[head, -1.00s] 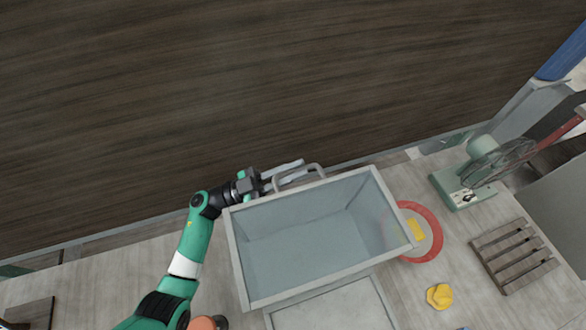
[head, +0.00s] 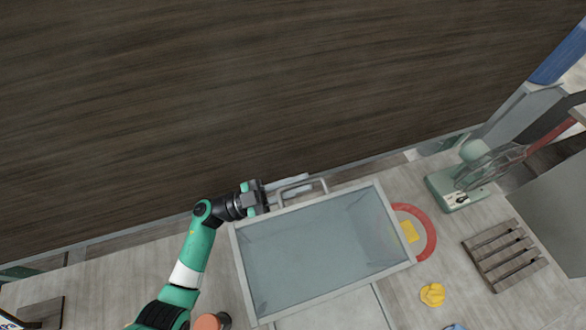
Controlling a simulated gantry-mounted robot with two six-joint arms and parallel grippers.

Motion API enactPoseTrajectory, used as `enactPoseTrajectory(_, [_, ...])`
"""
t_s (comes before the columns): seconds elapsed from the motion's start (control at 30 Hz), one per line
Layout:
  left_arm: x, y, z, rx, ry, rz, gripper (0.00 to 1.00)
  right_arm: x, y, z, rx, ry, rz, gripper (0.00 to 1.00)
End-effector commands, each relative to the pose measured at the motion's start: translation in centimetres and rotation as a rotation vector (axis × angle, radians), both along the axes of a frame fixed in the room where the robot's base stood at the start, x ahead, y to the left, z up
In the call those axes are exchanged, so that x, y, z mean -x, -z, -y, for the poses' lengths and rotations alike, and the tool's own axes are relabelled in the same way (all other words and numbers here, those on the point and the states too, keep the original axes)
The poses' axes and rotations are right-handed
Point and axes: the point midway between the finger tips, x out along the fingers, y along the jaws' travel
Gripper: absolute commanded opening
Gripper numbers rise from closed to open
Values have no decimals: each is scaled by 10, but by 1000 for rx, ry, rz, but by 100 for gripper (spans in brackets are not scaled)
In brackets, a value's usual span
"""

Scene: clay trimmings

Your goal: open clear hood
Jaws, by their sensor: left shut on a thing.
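The clear hood (head: 320,245) is a see-through box with a pale grey frame, in the middle of the lower half of the head view. It looks raised and tilted over a pale panel (head: 345,312), which shows below its lower edge. A grey bar handle (head: 314,182) stands at the hood's upper edge. My left gripper (head: 285,186) is at the left part of this handle, shut on it. Its fingers partly hide where they meet the bar. My right gripper is not in view.
A red ring (head: 430,232) with a yellow patch lies right of the hood. An orange-topped object (head: 210,321) is near my left arm. Dark wood (head: 250,90) fills the upper view.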

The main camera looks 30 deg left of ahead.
Motion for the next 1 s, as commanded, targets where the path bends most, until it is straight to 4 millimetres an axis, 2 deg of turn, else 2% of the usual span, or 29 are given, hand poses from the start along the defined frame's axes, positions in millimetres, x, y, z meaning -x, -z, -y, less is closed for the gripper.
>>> enactPoseTrajectory(0.03, [6,-14,7,-17,3,14,0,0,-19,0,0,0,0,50])
enactPoseTrajectory(0.1, [13,-17,13,-40,2,36,0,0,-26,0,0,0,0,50])
enactPoseTrajectory(0.47, [18,-14,19,-61,2,59,0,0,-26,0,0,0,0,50])
enactPoseTrajectory(0.5, [18,-14,19,-60,2,59,17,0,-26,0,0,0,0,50])
enactPoseTrajectory(0.67, [18,-14,18,-60,1,59,45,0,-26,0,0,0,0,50])
enactPoseTrajectory(1.0, [21,-12,13,-60,0,58,45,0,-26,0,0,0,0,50])
